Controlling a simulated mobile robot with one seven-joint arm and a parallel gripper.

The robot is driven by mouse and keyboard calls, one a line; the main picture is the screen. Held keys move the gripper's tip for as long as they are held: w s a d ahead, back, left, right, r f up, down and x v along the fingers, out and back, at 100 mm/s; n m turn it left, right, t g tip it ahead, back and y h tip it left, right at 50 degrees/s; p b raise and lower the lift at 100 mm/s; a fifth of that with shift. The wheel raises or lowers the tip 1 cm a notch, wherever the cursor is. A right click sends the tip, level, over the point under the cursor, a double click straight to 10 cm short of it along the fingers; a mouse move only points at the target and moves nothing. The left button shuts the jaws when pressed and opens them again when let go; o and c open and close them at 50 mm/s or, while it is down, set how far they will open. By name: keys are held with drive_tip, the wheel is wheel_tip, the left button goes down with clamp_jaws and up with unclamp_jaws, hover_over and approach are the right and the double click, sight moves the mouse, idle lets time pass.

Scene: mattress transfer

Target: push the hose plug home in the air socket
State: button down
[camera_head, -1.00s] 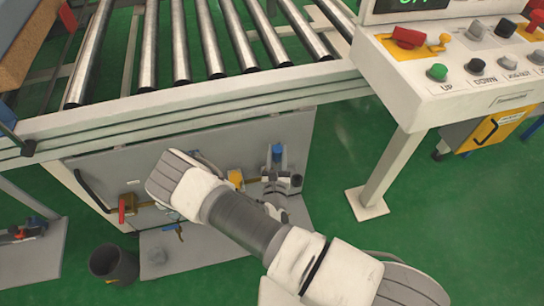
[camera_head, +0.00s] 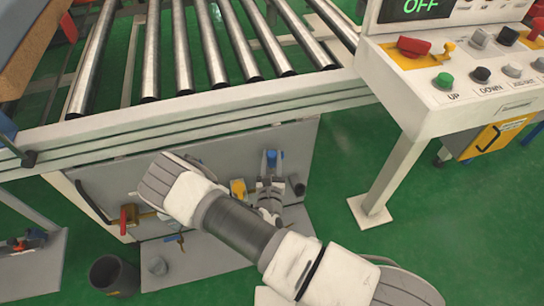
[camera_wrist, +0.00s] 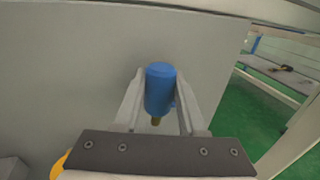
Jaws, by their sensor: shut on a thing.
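My gripper (camera_wrist: 158,105) is shut on a blue cylindrical piece, which I take for the hose plug (camera_wrist: 160,88). It stands roughly upright between the two pale fingers in the wrist view, with a brass-coloured end below it. I cannot make out the air socket for certain, nor whether the brass end touches anything. My arm hides part of the panel.
A dark bin (camera_head: 112,274) stands on the floor. The roller conveyor (camera_head: 210,55) is above, the control console (camera_head: 450,85) and its leg (camera_head: 385,190) at right. Green floor lies open between.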

sight(272, 169)
drive_tip(key=shift+f+b, duration=1.8)
drive_tip(key=shift+f, duration=1.05)
drive_tip(key=shift+p, duration=0.6)
drive_tip(key=shift+f+b, duration=1.3)
drive_tip(key=shift+f, duration=0.75)
drive_tip(key=shift+c, duration=2)
unclamp_jaws()
drive_tip(key=shift+s, duration=0.15)
